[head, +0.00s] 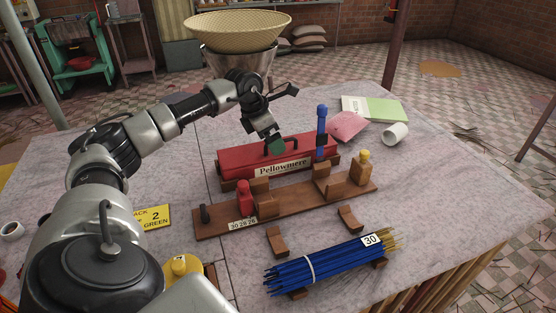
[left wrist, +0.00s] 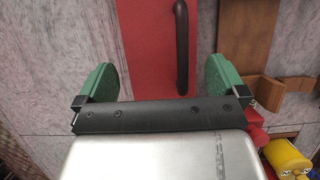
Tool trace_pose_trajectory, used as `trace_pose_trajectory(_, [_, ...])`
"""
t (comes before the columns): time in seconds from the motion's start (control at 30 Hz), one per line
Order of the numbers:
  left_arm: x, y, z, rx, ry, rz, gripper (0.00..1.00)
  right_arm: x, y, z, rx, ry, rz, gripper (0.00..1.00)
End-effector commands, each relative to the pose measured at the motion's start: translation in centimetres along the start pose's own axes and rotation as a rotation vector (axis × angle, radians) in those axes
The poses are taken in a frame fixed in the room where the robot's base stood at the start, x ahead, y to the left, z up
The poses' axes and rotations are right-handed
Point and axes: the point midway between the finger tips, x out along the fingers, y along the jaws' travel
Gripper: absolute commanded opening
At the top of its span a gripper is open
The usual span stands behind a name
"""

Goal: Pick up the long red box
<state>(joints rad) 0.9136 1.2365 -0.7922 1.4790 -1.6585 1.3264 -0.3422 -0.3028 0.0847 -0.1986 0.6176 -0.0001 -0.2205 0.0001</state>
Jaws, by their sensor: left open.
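The long red box (head: 240,159) lies on the table behind a wooden rack, with a "Pellowmere" label on its front and a dark handle on top. In the left wrist view the red box (left wrist: 148,45) runs up the picture between my fingers, its dark handle (left wrist: 181,45) right of centre. My left gripper (head: 272,146) is above the box at its handle. Its green fingers (left wrist: 169,80) are open, one on each side of the red top, with nothing visibly held. I cannot tell how far above the box they are. My right gripper is not in view.
The wooden rack (head: 290,205) with a red bottle (head: 245,198) and a yellow-topped bottle (head: 360,167) stands in front of the box. A blue upright post (head: 321,130) stands at its right end. A blue stick bundle (head: 325,267) lies at front right. A wicker bowl (head: 237,32) is behind.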

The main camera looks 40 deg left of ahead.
Motion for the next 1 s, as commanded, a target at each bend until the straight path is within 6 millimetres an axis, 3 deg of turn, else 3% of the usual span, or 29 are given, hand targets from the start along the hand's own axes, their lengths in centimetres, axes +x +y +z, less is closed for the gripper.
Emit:
trace_pose_trajectory(0.2, [3.0,-0.1,0.1,0.001,0.000,-0.003,1.00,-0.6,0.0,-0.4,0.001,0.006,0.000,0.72])
trace_pose_trajectory(0.5, [3.5,-0.1,0.1,0.001,-0.001,-0.002,0.98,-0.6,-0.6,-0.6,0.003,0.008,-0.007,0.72])
trace_pose_trajectory(0.93, [3.4,-0.1,0.1,0.001,-0.001,-0.002,0.33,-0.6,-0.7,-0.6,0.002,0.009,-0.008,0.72])
trace_pose_trajectory(1.0, [3.2,0.0,0.3,0.001,-0.006,0.000,0.32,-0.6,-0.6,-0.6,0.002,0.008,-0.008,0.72])
